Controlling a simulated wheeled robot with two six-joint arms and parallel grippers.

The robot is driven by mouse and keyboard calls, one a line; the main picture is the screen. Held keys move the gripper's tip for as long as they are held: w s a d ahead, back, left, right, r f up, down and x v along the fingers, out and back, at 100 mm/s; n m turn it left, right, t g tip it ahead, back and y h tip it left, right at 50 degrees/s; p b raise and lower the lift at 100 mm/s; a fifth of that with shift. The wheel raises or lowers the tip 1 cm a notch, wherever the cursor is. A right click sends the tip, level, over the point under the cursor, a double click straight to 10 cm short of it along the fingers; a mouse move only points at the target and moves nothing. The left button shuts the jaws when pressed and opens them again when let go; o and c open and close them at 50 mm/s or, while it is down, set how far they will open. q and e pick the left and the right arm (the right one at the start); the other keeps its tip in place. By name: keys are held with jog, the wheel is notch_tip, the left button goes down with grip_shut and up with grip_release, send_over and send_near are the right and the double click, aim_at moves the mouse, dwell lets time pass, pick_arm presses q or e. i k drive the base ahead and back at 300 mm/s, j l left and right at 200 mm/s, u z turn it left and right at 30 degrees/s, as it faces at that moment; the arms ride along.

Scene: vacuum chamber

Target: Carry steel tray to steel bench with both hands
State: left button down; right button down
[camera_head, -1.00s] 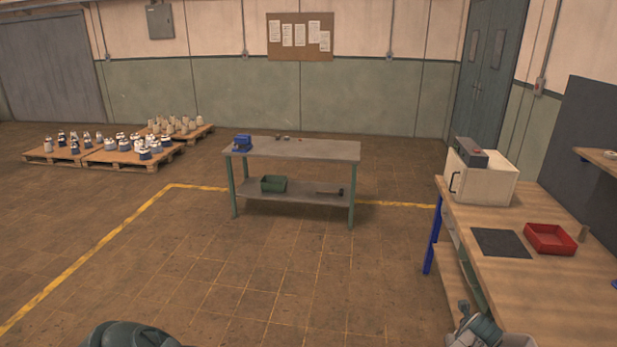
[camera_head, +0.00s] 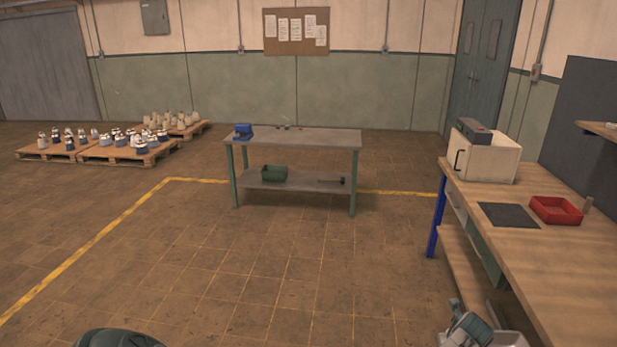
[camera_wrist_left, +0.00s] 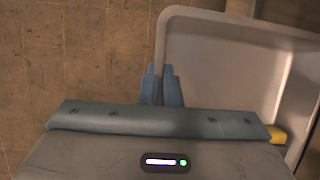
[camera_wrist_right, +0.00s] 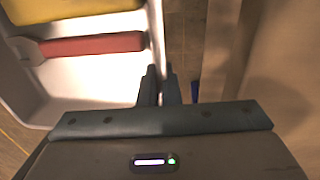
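The steel tray shows in the left wrist view (camera_wrist_left: 220,60) as a pale grey pan with a raised rim. The right wrist view (camera_wrist_right: 95,82) shows its opposite side, with a red thing and a yellow thing lying in it. My left gripper (camera_wrist_left: 161,75) is shut on the tray's side wall. My right gripper (camera_wrist_right: 159,75) is shut on the other side wall. The steel bench (camera_head: 315,139), a grey-topped table with green legs, stands ahead across the floor.
A blue vise (camera_head: 243,130) and small items sit on the bench's top; a green bin (camera_head: 274,174) is on its shelf. A wooden workbench (camera_head: 560,265) with a red bin (camera_head: 556,210) stands close on the right. Pallets (camera_head: 110,157) stand far left. The floor between is clear.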

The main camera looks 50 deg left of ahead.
aim_at(310, 136)
jog(key=u, duration=0.7)
jog(key=i+u, duration=0.1)
jog(key=u, duration=0.25)
jog(key=i+j+u, duration=0.1)
jog(key=u, duration=0.3)
jog(key=i, duration=5.4)
jog(key=l, duration=0.1)
